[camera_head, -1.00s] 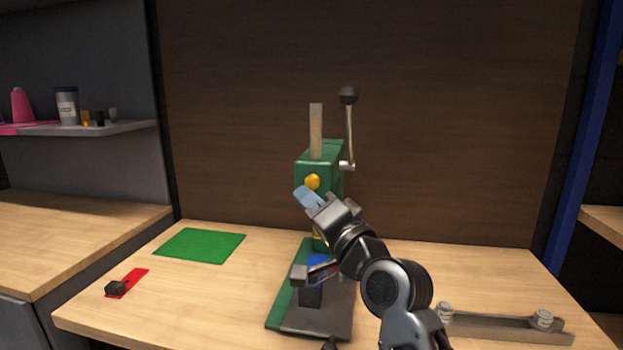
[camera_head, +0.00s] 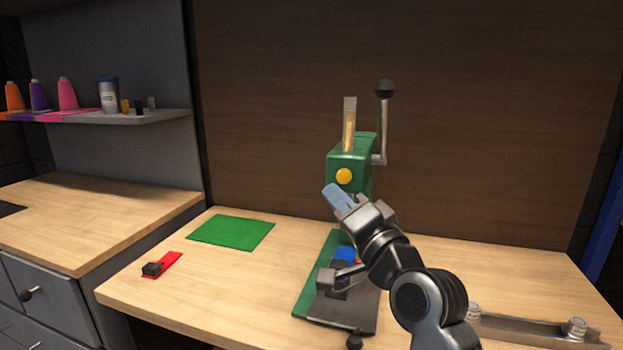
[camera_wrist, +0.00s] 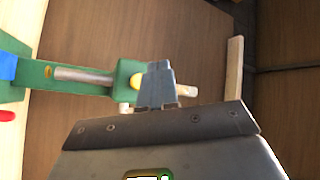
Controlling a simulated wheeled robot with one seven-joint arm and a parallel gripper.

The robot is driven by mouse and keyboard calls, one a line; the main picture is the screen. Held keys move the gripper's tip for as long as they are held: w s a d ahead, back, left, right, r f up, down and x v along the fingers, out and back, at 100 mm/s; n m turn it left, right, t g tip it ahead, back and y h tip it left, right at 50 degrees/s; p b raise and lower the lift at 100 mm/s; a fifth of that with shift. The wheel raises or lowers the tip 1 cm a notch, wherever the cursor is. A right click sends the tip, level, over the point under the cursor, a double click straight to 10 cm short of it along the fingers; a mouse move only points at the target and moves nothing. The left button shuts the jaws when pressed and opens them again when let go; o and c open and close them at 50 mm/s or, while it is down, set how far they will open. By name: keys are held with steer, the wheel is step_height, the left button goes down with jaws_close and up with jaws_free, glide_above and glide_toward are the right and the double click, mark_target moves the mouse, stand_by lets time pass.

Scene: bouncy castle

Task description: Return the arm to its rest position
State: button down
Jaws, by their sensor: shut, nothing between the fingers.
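My gripper (camera_head: 337,196) is shut and empty, with its blue-grey fingertips together. It is raised above the bench in front of the green press (camera_head: 353,157), pointing up and to the left in the head view. The fingers also show in the wrist view (camera_wrist: 157,87), with the green press (camera_wrist: 40,78) lying sideways behind and to their left. My arm comes up from the lower right and hides part of the press's column and base. I cannot tell whether the fingers touch the press.
The press has a lever with a black knob (camera_head: 384,88) and a blue part (camera_head: 345,254) low down. On the bench (camera_head: 225,290) lie a green mat (camera_head: 231,232), a red strip (camera_head: 172,262) with a black block, and a metal rail (camera_head: 525,328). A shelf (camera_head: 150,118) holds several spools and bottles.

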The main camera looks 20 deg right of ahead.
steer(key=s+d+f+n+g+h, duration=0.1)
steer(key=s+d+f+n, duration=0.15)
steer(key=s+f, duration=0.85)
steer(key=s+d+f+n+g+h, duration=0.1)
steer(key=s+d+f+n+g, duration=0.15)
steer(key=s+f, duration=0.8)
steer(key=s+a+r+n+g, duration=0.1)
steer(key=s+a+n, duration=0.1)
steer(key=s, duration=1.1)
steer(key=s+a+r+n+g, duration=0.1)
steer(key=s+a+n, duration=0.1)
steer(key=s, duration=1.1)
steer(key=shift+s+a+n+h, duration=0.15)
steer(key=shift+a+n+h, duration=0.1)
steer(key=shift+n+h, duration=0.2)
